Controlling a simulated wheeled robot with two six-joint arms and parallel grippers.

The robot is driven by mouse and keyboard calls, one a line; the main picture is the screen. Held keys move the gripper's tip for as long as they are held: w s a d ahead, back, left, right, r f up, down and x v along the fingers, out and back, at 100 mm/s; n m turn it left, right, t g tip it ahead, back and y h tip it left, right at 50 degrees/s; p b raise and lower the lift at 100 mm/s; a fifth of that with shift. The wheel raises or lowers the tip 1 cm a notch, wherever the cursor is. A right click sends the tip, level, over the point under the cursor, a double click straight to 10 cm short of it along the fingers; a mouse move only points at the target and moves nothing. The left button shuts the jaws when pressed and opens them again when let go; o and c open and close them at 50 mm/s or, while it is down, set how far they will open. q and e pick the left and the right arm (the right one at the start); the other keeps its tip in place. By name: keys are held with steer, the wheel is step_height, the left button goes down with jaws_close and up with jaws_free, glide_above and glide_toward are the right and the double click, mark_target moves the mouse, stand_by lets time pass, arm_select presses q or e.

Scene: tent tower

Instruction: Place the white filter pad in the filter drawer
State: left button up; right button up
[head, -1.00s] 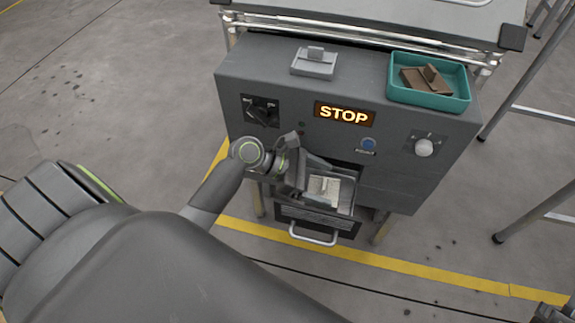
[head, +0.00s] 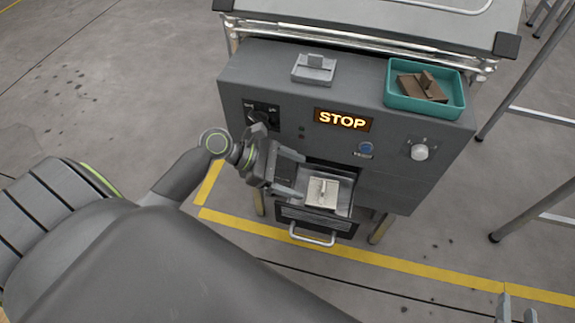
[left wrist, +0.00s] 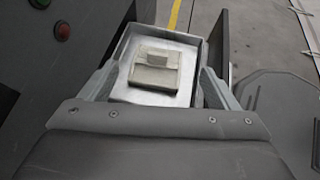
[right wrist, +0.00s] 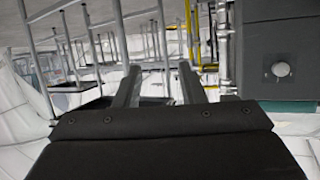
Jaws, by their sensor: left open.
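The white filter pad (head: 322,194), a square cream pad with a raised grip block, lies inside the open filter drawer (head: 314,229), which is pulled out of the grey machine's front. In the left wrist view the pad (left wrist: 154,68) sits flat in the drawer's metal tray (left wrist: 187,41). My left gripper (head: 296,173) is open and empty, just left of the pad and apart from it. In the left wrist view its fingers (left wrist: 158,92) are spread to either side of the drawer. My right gripper (right wrist: 159,82) is open and empty, away from the machine; its fingertips show at the head view's lower right (head: 516,304).
The grey machine (head: 265,80) has a lit STOP sign (head: 342,119), knobs and a blue button (head: 365,149). On top are a light grey block with a grip (head: 314,68) and a teal tray (head: 427,108) holding brown pads. Metal frame legs stand at right.

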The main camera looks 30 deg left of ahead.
arm_select(q)
steer(key=shift+s+a+r, duration=0.3)
steer(key=shift+a+r, duration=0.05)
steer(key=shift+a, duration=0.2)
arm_select(e)
steer(key=shift+s+a+f+g, duration=0.15)
steer(key=shift+s+f+g, duration=0.35)
steer(key=shift+f, duration=0.2)
steer(key=shift+s+a+f+g, duration=0.1)
steer(key=shift+s+f+g, duration=0.35)
steer(key=shift+f, duration=0.2)
